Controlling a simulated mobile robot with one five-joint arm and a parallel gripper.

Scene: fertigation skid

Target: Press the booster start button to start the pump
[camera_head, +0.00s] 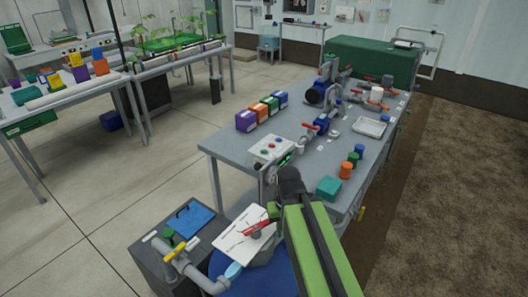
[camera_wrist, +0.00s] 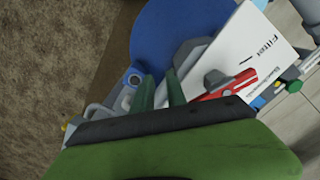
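The light-grey control box (camera_head: 270,150) sits on the near left part of the grey bench. Its sloped face carries several small round buttons, with red and green ones visible; I cannot read which is the booster start button. My gripper (camera_head: 284,161) is at the box's near right side in the head view, with its wrist partly hiding it. I cannot tell whether it touches the box. In the wrist view my gripper (camera_wrist: 160,84) shows two green fingers with a gap between them and nothing held. The control box is not recognisable in the wrist view.
Open floor (camera_head: 165,150) lies left.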

